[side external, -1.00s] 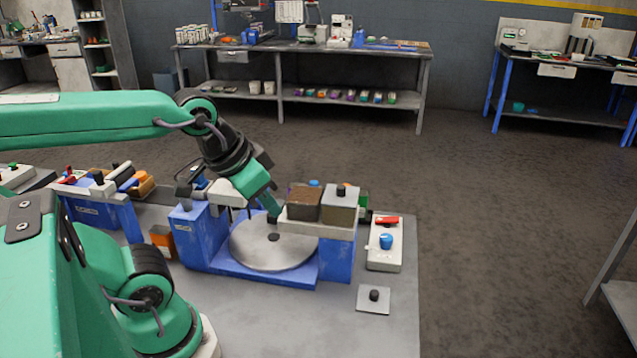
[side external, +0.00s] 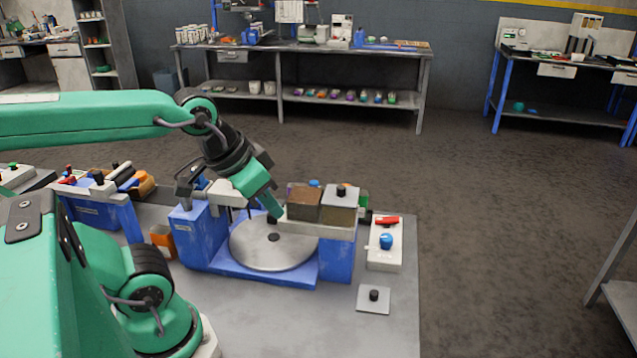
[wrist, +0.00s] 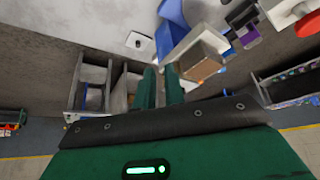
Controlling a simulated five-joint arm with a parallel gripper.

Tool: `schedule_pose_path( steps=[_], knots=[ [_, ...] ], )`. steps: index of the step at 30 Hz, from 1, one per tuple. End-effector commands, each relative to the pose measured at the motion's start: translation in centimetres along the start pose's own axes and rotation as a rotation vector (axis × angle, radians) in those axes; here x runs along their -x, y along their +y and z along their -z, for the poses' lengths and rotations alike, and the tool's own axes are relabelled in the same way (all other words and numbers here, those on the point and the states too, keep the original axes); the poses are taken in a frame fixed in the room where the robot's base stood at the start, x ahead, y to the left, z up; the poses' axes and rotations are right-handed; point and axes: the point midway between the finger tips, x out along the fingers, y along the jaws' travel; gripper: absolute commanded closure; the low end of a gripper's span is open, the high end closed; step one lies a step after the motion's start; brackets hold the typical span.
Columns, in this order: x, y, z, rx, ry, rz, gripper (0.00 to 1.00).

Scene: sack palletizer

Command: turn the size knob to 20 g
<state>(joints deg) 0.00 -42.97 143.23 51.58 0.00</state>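My gripper (side external: 276,213) points down at the left end of the white beam on the blue machine (side external: 336,262). A small black part (side external: 271,219) shows right beside its fingertips; I cannot tell whether they touch it. In the wrist view the two green fingers (wrist: 160,80) stand apart with a gap and no clear object between them. Other knobs are a blue one (side external: 386,241) on the white panel, a black one (side external: 374,295) on a small grey plate, and a black one (side external: 341,190) on the grey box. I cannot read a size scale or a 20 g mark.
A round grey plate (side external: 262,252) lies below my gripper. A brown box (side external: 305,205) and the grey box sit close to its right. A red lever (side external: 387,220) lies on the white panel. The front of the table (side external: 300,325) is clear.

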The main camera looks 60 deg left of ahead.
Motion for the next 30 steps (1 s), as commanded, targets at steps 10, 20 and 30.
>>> schedule_pose_path(
  steps=[10,20,30],
  knots=[
    [2.6,0.0,1.5,0.000,0.004,0.000,0.48],
    [4.8,0.0,4.3,-0.037,-0.032,0.000,0.48],
    [4.8,-0.1,9.9,-0.145,-0.116,-0.008,0.48]
  ],
)
